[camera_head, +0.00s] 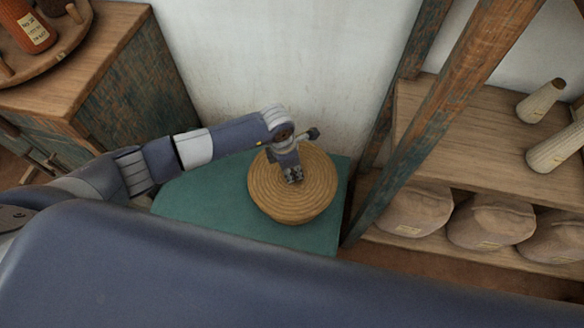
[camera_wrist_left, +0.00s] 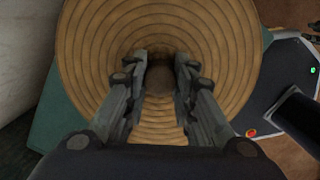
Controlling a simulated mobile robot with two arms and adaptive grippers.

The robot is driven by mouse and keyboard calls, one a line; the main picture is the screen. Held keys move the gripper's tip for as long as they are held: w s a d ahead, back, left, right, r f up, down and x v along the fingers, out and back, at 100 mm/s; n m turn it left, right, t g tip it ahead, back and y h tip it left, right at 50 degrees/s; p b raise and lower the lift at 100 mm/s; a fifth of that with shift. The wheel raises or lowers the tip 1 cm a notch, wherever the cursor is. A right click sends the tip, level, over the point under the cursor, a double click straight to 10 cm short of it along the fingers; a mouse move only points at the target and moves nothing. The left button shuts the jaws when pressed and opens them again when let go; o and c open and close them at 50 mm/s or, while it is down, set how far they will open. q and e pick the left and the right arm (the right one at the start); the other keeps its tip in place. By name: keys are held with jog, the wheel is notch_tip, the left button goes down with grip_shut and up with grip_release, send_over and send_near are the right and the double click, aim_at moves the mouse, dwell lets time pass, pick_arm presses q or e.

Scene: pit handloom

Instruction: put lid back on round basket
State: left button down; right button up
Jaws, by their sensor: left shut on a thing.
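The round lid (camera_head: 270,190) has a coiled, straw-coloured top and shows above a green surface in the head view. It fills much of the left wrist view (camera_wrist_left: 220,45). My left gripper (camera_head: 293,178) reaches down onto the lid's middle. In the left wrist view its two fingers (camera_wrist_left: 165,82) are closed around a small brown knob at the lid's centre. The round basket's body is hidden under the lid, or too little of it shows to tell it apart. I cannot tell whether the lid touches the basket. My right gripper is not in view.
The green surface (camera_head: 190,205) is bare left of the lid. A wooden cabinet (camera_head: 120,60) with a round tray and orange bottle stands at upper left. A slanting wooden post (camera_head: 440,110) rises close on the right, before shelves (camera_head: 460,115) with cones and several sacks.

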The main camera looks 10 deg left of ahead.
pick_arm(q)
jog(key=c, duration=1.2)
grip_release()
jog(key=shift+c, duration=0.2)
jog(key=o, duration=0.5)
jog(key=shift+r+p, duration=2.55)
jog(key=shift+r, duration=0.9)
